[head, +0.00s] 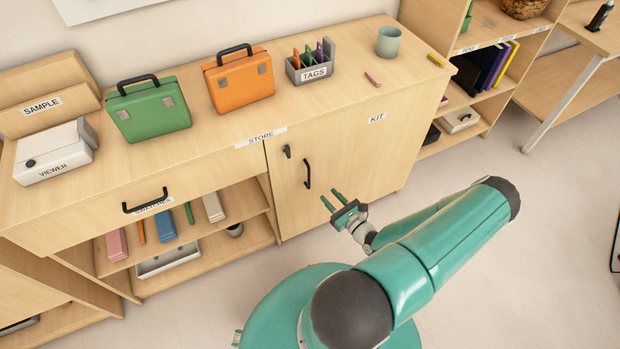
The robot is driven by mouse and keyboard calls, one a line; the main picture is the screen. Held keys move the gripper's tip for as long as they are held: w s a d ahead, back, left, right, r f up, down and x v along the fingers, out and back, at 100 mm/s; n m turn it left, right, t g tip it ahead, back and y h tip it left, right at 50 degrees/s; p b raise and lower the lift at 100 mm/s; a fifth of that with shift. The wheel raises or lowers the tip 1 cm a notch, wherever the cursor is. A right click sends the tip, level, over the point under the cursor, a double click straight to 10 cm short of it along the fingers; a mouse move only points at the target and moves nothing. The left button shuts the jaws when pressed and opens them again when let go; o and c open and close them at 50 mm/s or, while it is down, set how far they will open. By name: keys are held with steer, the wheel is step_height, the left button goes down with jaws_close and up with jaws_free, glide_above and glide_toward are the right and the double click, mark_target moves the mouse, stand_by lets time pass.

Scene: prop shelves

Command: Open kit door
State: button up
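The kit door (347,160) is the light wood panel on the right part of the low cabinet, under a label reading KIT (377,118). It looks shut. A black vertical handle (308,174) is on its left side, with a small black latch or lock piece (287,151) above and left of it. My gripper (332,201) is in front of the lower part of the door, to the right of and below the handle. Its two green fingers point toward the cabinet and are apart with nothing between them. I cannot tell how far the fingertips are from the door.
On the cabinet top stand a green case (148,110), an orange case (240,82), a TAGS holder (311,64) and a cup (388,41). A drawer with a black handle (146,204) is left of the door. Open floor (530,240) lies at right.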

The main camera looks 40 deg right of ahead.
steer(key=w+d, duration=0.1)
steer(key=w, duration=0.9)
steer(key=shift+w, duration=0.15)
jaws_close()
